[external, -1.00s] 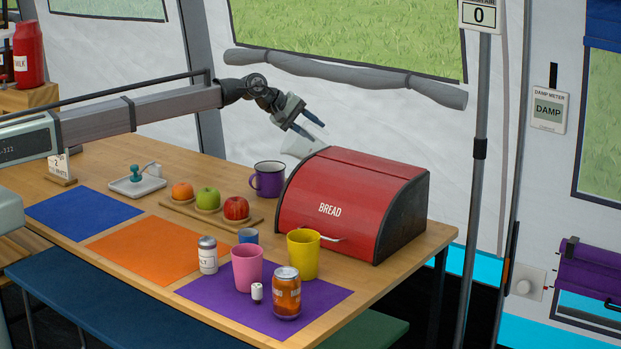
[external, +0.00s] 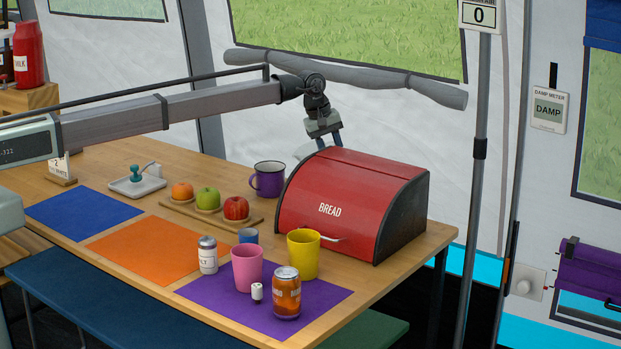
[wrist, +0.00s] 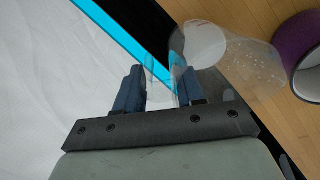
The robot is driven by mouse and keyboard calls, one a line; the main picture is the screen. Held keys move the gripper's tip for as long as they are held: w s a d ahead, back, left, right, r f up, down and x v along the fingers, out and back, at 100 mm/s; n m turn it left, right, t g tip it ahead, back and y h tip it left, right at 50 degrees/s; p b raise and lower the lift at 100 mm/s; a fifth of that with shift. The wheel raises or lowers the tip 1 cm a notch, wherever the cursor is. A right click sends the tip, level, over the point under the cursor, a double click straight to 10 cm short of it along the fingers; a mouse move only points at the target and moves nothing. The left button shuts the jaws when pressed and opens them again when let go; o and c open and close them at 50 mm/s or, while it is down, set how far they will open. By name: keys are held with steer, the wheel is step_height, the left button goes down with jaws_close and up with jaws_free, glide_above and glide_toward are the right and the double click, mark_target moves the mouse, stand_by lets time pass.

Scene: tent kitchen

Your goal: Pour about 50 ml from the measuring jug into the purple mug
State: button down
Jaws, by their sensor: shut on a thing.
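The clear measuring jug (wrist: 225,58) is in my gripper (wrist: 158,88), whose dark blue fingers are shut on its handle side. In the external view my gripper (external: 329,143) is behind the red bread bin and points down. Only a pale sliver of the jug (external: 304,151) shows there, beside the bin's top left edge. The purple mug (external: 268,180) stands on the table left of the bin. In the wrist view the mug (wrist: 292,42) is at the right edge, close to the jug's far end. The jug's liquid level is not clear, and no stream is visible.
The red bread bin (external: 350,205) stands right of the mug and hides part of my gripper and the jug. A board with fruit (external: 212,212) lies left of the mug. A yellow cup (external: 303,255), a pink cup (external: 247,268) and cans stand in front.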

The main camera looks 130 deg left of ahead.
steer(key=shift+w+a+f+g+h, duration=0.6)
steer(key=shift+w+a+g+h, duration=0.15)
steer(key=shift+a, duration=0.2)
steer(key=shift+w+a+f+g+h, duration=0.15)
steer(key=shift+f+g+h, duration=0.15)
steer(key=shift+h, duration=0.1)
steer(key=shift+w+a+f+g+h, duration=0.1)
steer(key=shift+w+f+g+h, duration=0.05)
steer(key=shift+f+g+h, duration=0.15)
